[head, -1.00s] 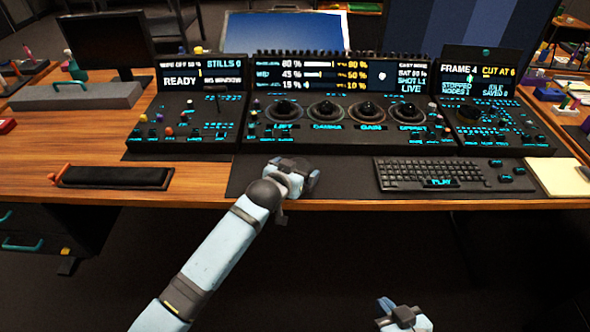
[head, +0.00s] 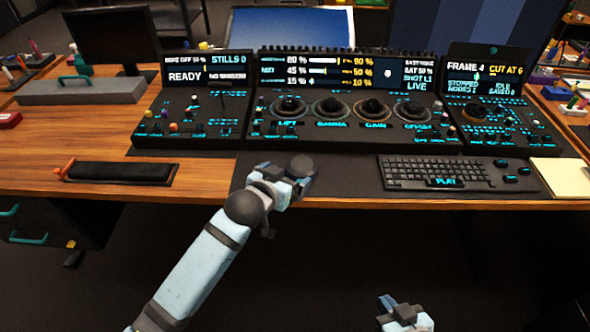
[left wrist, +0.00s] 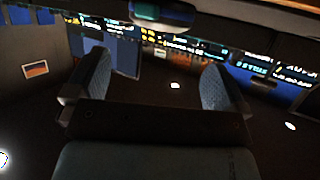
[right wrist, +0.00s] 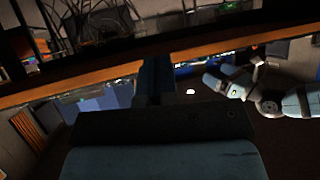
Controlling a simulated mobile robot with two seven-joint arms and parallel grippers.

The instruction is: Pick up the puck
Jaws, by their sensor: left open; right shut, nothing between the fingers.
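I cannot make out a puck for certain in any view. My left gripper (head: 284,183) is over the dark mat at the desk's front edge, left of the keyboard, and hides part of the mat. In the left wrist view its two fingers (left wrist: 155,88) stand wide apart with nothing between them. My right gripper (head: 403,310) is low in front of the desk. In the right wrist view its fingers (right wrist: 153,78) are together and empty.
The control panel (head: 335,139) with several trackballs stands behind the left gripper. The keyboard (head: 435,174) and a cream pad (head: 558,178) lie to the right. A black rest (head: 120,171) lies at the left. Bare wood (head: 210,165) shows between this rest and the mat.

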